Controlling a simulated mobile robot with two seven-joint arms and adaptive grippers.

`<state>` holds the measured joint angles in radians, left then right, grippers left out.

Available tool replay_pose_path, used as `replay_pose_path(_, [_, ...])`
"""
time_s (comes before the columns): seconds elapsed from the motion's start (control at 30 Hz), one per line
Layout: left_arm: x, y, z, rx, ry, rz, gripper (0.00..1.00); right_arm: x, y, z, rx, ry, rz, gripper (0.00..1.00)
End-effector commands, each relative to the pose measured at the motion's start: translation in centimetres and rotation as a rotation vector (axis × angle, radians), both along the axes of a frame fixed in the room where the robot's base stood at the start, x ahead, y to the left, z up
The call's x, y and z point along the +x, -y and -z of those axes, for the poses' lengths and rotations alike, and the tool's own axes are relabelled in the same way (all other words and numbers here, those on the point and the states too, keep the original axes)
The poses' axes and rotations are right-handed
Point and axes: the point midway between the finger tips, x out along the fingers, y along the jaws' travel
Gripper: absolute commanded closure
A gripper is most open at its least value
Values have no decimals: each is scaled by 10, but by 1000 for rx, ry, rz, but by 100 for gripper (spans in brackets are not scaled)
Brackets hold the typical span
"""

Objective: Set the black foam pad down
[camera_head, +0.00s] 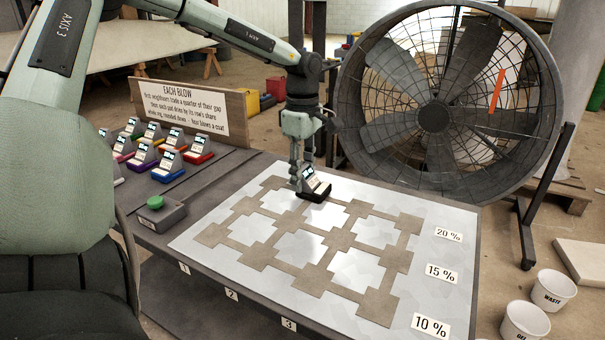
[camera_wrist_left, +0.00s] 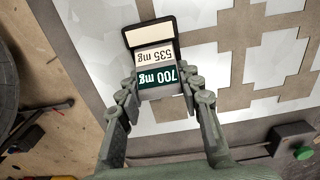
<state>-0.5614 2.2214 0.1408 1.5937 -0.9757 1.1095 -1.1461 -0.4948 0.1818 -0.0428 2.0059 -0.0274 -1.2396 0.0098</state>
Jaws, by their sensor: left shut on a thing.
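The black foam pad (camera_head: 315,193) carries a tilted label stand. In the left wrist view the pad (camera_wrist_left: 150,31) reads 535 mg and 700 mg. My left gripper (camera_head: 297,182) is shut on it, with one finger on each side in the left wrist view (camera_wrist_left: 160,92). The pad is at the far edge of the pale board (camera_head: 395,197), over or on the brown-grey grid of squares (camera_head: 340,239). I cannot tell whether its underside touches the board. My right gripper is not in view.
Several coloured pads with label stands (camera_head: 168,166) sit on the left of the table, before a sign (camera_head: 185,103). A green button box (camera_head: 158,212) is at the near left. A large fan (camera_head: 433,115) stands behind. Two white buckets (camera_head: 553,289) are at right.

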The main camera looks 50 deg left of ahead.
Motion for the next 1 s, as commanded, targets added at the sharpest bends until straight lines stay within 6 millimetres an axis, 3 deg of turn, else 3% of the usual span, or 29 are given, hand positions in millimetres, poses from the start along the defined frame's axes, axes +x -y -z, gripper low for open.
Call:
replay_pose_path(0.03, [0, 0, 1, 0, 0, 0, 91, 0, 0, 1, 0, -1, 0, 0])
replay_pose_path(0.07, [0, 0, 1, 0, 0, 0, 64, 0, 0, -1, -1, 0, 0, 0])
replay_pose_path(0.23, [0, 0, 0, 0, 0, 0, 44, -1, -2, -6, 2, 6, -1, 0])
replay_pose_path(0.63, [1, 0, -7, 1, 3, 0, 44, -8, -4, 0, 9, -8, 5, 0])
replay_pose_path(1.0, [1, 0, -82, 2, 5, 0, 44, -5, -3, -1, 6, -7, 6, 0])
